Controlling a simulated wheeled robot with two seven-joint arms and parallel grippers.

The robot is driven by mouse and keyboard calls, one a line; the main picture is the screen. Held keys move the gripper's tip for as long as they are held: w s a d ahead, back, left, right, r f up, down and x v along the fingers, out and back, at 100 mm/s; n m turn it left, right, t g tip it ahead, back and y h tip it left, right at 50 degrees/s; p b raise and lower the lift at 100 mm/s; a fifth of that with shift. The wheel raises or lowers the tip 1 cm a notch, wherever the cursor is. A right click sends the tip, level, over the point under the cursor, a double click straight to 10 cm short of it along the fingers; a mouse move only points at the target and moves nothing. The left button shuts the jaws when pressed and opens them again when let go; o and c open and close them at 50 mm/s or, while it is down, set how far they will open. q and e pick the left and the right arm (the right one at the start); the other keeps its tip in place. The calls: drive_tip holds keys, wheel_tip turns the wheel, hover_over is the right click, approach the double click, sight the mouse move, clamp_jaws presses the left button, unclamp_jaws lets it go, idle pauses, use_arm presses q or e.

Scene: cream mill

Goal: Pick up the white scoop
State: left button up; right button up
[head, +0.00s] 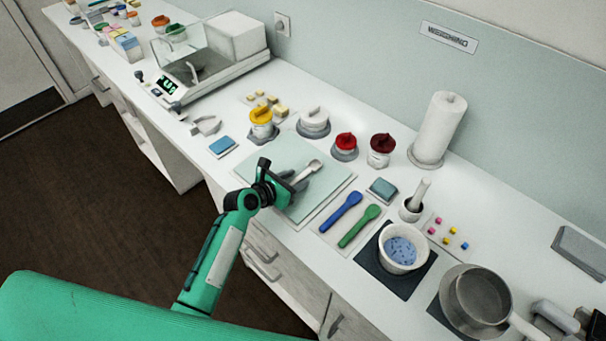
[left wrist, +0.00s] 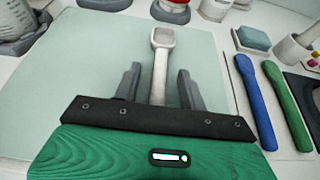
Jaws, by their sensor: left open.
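The white scoop (head: 309,169) lies on the pale green mat (head: 333,188) on the counter. In the left wrist view the scoop (left wrist: 161,62) points away from me, its square bowl at the far end and its handle running back between my fingers. My left gripper (head: 287,184) is over the mat at the handle end of the scoop. In the left wrist view my left gripper (left wrist: 159,85) is open, one finger on each side of the handle with gaps between. The handle's near end is hidden behind the gripper body. My right gripper is not in view.
A blue spoon (head: 341,212) and a green spoon (head: 359,226) lie right of the mat. Lidded jars, such as the yellow-topped one (head: 262,122), stand behind it. A white bowl (head: 403,248) and a pan (head: 475,300) are further right. The scale (head: 200,72) is at back left.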

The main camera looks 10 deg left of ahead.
use_arm(q)
clamp_jaws()
drive_tip(key=shift+r, duration=0.1)
